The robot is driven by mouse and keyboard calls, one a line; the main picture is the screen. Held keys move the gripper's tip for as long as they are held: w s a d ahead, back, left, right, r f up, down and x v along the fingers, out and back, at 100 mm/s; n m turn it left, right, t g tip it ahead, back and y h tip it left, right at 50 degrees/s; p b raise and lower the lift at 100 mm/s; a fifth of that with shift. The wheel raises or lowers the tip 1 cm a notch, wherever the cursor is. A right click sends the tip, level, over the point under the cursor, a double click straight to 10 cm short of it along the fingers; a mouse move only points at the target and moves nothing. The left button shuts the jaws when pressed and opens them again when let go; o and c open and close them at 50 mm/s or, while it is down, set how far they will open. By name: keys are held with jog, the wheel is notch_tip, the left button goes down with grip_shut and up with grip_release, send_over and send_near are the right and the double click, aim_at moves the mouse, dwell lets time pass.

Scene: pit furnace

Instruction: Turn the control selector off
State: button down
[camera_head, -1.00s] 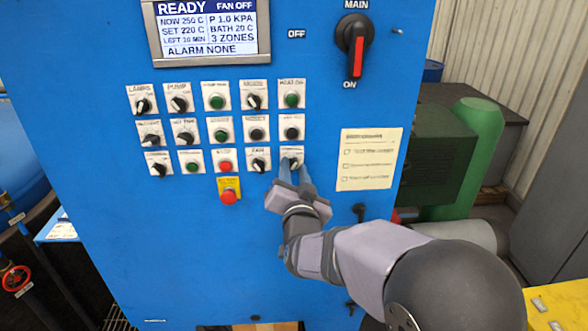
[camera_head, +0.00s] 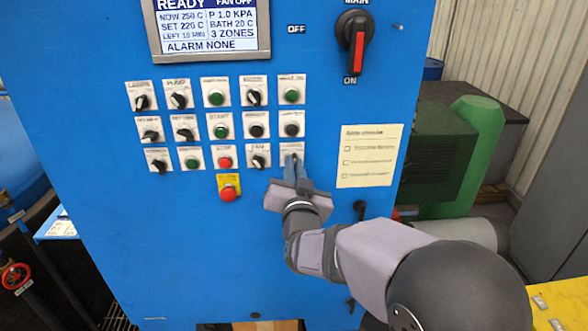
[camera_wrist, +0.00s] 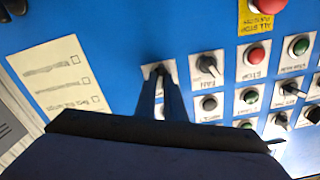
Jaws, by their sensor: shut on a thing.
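The control selector (camera_wrist: 155,67) is a small knob on a white plate in the wrist view, mostly hidden between my fingertips. In the head view its white plate (camera_head: 285,147) is at the right end of the panel's bottom row, and its label is too small to read. My gripper (camera_head: 295,163) reaches up to it from below. In the wrist view my gripper (camera_wrist: 159,76) has its two blue fingers close together, shut on the knob. The knob's pointer direction is hidden.
The FAN selector (camera_head: 258,161) is just left of my fingers, with the red stop button (camera_head: 225,162) beyond it. The yellow-plated all-stop button (camera_head: 229,191) is lower left. A paper checklist (camera_head: 370,156) is at right. The main switch (camera_head: 355,42) is above.

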jog(key=n, duration=1)
jog(key=shift+a, duration=0.15)
dwell(0.4)
jog(key=c, duration=1.8)
grip_release()
jog(key=shift+c, duration=0.2)
jog(key=shift+s, duration=0.1)
jog(key=s+b, duration=0.2)
jog(key=s, duration=0.5)
